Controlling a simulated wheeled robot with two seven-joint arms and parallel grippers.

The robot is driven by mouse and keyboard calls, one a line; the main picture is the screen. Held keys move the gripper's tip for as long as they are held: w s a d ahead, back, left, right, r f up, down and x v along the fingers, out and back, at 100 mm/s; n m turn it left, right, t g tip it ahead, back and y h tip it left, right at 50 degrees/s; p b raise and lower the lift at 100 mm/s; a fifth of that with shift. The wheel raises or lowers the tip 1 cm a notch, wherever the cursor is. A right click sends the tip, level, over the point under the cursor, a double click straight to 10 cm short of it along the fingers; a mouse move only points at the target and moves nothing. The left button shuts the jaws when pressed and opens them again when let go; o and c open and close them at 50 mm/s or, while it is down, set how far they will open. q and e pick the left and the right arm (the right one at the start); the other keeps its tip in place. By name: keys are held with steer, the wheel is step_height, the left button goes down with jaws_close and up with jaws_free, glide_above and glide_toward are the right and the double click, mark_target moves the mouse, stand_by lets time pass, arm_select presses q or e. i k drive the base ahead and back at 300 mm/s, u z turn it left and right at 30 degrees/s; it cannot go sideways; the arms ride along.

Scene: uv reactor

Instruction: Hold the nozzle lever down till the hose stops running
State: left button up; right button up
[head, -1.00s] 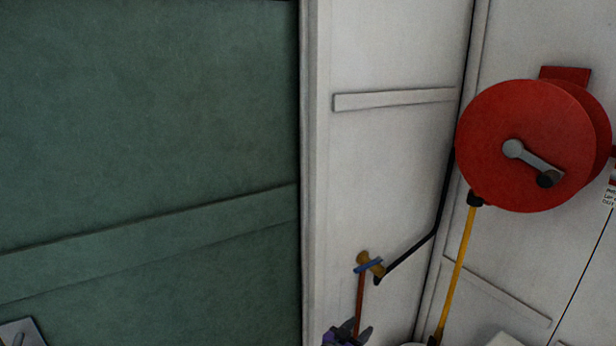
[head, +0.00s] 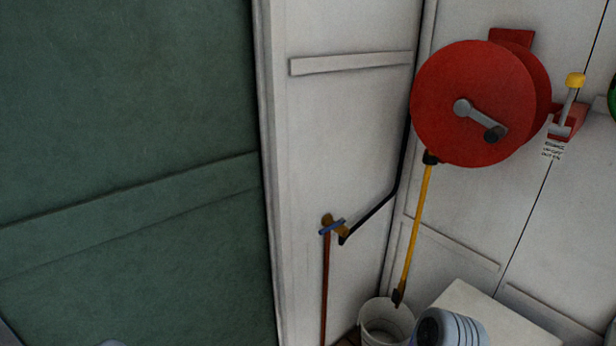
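A yellow hose (head: 417,221) hangs from the red reel (head: 467,108) on the white wall. It ends in a dark nozzle (head: 398,297) over the mouth of a white bucket (head: 366,335). The nozzle's lever is too small to make out, and no running water can be seen. Neither of my grippers is in view.
A brass tap with a blue handle (head: 332,227) is on the wall panel, with a red-brown pipe (head: 325,285) below. A black hose (head: 372,212) runs towards the reel. A grey lever with a yellow knob (head: 575,80) is at right. A white box (head: 490,310) stands beside the bucket.

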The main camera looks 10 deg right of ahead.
mark_target(395, 294)
steer(key=z, duration=0.25)
steer(key=i, duration=1.1)
steer(key=z, duration=0.55)
